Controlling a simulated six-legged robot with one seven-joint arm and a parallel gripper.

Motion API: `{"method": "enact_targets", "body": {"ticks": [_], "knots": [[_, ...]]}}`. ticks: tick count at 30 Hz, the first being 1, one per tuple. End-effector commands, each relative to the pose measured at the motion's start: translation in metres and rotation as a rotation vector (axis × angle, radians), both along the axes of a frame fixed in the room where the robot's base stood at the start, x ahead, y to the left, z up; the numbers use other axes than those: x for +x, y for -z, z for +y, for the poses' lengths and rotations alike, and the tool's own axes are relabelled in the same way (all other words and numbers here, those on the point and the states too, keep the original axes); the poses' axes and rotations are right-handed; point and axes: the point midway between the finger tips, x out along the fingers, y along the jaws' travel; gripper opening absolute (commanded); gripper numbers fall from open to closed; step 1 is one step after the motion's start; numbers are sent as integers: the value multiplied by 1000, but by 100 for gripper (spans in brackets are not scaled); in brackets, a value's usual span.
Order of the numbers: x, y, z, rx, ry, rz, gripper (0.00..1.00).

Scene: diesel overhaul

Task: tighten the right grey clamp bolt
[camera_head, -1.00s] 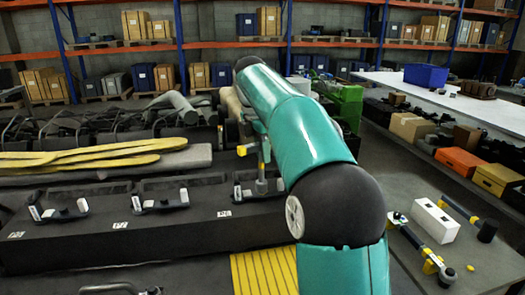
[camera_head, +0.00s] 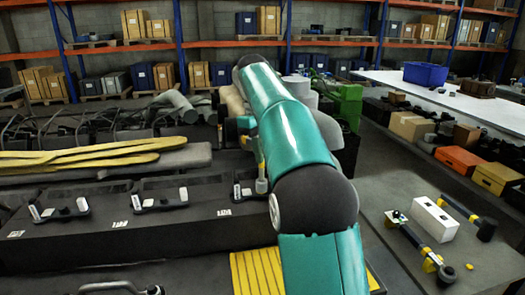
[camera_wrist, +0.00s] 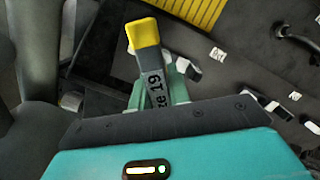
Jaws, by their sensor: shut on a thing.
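In the head view my arm hides most of the gripper. A grey cylindrical end with a yellow part, apparently the wrench (camera_head: 261,178), stands upright at the rightmost clamp (camera_head: 237,192) on the dark bench. The clamp's right side and its bolt are hidden behind the tool and my arm. I cannot tell whether the wrench is seated on the bolt. Two similar clamps stand to the left, in the middle (camera_head: 160,200) and at far left (camera_head: 58,212).
Long yellow parts (camera_head: 90,157) lie behind the clamps. A yellow ribbed mat (camera_head: 252,272) is on the floor in front. At right, a table (camera_head: 480,262) bears a white block (camera_head: 435,220), another yellow-ended tool (camera_head: 420,248) and a hammer (camera_head: 468,216).

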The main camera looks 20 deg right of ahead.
Motion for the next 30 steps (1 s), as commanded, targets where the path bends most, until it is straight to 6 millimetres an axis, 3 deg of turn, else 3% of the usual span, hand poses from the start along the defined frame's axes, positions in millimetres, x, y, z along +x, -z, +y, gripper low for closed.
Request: {"method": "enact_targets", "body": {"ticks": [19,30], "knots": [[0,-15,0,0,-10,0,0],[0,-16,0,-1,-289,-2,0]]}}
